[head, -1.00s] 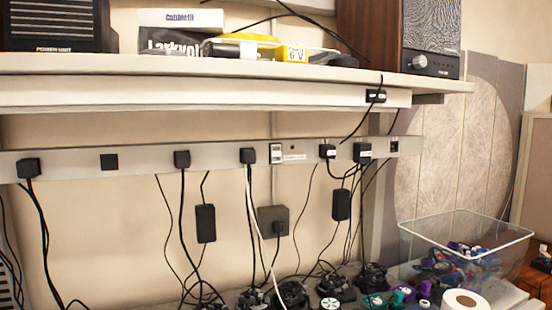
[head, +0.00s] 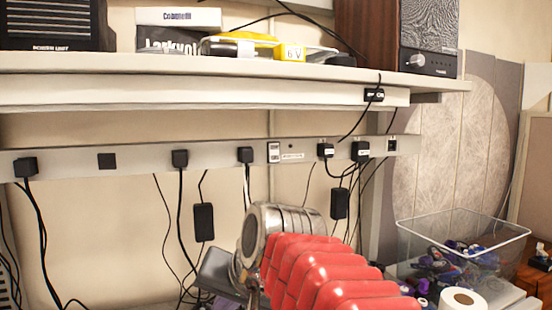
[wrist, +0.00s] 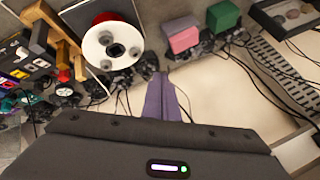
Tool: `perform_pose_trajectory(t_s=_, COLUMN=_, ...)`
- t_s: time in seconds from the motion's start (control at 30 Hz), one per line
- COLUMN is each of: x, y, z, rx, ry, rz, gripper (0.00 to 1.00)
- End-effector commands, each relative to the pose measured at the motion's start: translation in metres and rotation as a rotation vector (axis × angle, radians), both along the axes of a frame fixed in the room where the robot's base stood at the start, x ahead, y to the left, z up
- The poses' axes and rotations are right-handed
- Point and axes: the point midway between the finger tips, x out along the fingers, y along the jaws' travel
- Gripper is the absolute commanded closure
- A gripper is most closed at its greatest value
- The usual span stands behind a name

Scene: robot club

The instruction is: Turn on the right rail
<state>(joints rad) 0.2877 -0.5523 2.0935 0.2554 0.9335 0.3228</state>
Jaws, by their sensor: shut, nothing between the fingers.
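The grey power rail (head: 130,158) runs along the wall under the shelf, with black plugs along it. A seam splits it near the middle. On the right part, just past the seam, is a small white switch (head: 274,152) with a pale label (head: 292,156) beside it. I cannot tell the switch's position. In the wrist view my gripper (wrist: 161,85) is shut and empty, its purple fingers together. In the head view my red and metal arm rises below the right rail; the fingertips cannot be made out there. The wrist view does not clearly show the switch.
Black adapters (head: 203,222) and cables hang below the rail. A clear bin (head: 465,235) of parts and a white roll (head: 463,301) stand at right. The wrist view shows a white spool (wrist: 112,45), a pink block (wrist: 184,39), a green block (wrist: 223,16) and black controllers.

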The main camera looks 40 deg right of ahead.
Motion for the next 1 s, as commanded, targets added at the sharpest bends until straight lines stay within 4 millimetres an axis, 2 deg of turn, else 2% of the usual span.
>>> perform_pose_trajectory(t_s=0.03, x=0.011, y=-0.016, z=0.021, rx=0.047, ry=-0.030, rz=-0.070, gripper=1.00)
perform_pose_trajectory(t_s=0.2, x=0.039, y=-0.062, z=0.087, rx=0.211, ry=-0.141, rz=-0.273, gripper=1.00)
perform_pose_trajectory(t_s=0.5, x=0.061, y=-0.138, z=0.182, rx=0.441, ry=-0.320, rz=-0.522, gripper=1.00)
perform_pose_trajectory(t_s=0.57, x=0.061, y=-0.152, z=0.198, rx=0.480, ry=-0.353, rz=-0.560, gripper=1.00)
perform_pose_trajectory(t_s=0.8, x=0.030, y=-0.190, z=0.248, rx=0.600, ry=-0.464, rz=-0.725, gripper=1.00)
perform_pose_trajectory(t_s=1.0, x=0.019, y=-0.203, z=0.265, rx=0.646, ry=-0.504, rz=-0.779, gripper=1.00)
